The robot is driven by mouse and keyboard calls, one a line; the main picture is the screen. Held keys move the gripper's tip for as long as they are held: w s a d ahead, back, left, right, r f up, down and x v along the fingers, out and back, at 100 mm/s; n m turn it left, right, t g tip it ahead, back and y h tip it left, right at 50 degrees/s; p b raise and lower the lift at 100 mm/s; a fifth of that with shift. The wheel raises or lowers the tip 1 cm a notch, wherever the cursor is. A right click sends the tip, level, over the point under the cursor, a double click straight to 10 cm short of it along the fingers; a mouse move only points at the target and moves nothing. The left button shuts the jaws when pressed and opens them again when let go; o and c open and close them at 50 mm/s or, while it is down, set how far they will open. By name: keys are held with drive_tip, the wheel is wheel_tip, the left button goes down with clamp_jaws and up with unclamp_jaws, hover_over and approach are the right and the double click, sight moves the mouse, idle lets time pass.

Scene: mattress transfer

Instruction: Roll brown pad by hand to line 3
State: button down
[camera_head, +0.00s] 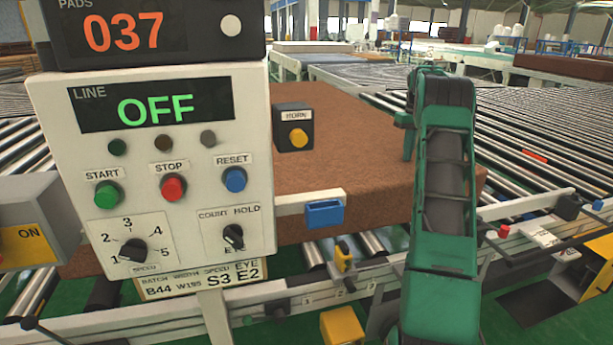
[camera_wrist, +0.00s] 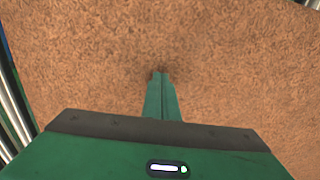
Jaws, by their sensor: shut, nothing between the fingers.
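The brown pad (camera_head: 350,170) lies flat on the roller conveyor, partly hidden by the control panel and by my arm. It fills most of the wrist view (camera_wrist: 80,70). My gripper (camera_wrist: 160,74) is shut and empty, its green fingers together. The fingertips are over the pad, with a dark shadow right at them; they touch it or are very close, I cannot tell which. In the head view a green finger shows at the pad's right part, left of my arm. Small marks like numbers show on the front rail (camera_head: 300,302); line 3 is not clearly readable.
The control panel (camera_head: 150,240) reads LINE OFF, with the PADS counter (camera_head: 125,32) at 037. A horn box (camera_head: 293,130) and a blue holder (camera_head: 324,213) stand before the pad. Bare rollers (camera_head: 540,150) run to the right. Rollers also show at the wrist view's left edge.

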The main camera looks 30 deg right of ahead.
drive_tip(key=shift+s+d+f, duration=0.1)
drive_tip(key=shift+s+d, duration=0.15)
drive_tip(key=shift+d, duration=0.7)
drive_tip(key=shift+s+d, duration=0.3)
drive_tip(key=shift+d, duration=0.7)
drive_tip(key=shift+s+d+f, duration=0.1)
drive_tip(key=shift+s+d, duration=0.15)
drive_tip(key=shift+d, duration=0.7)
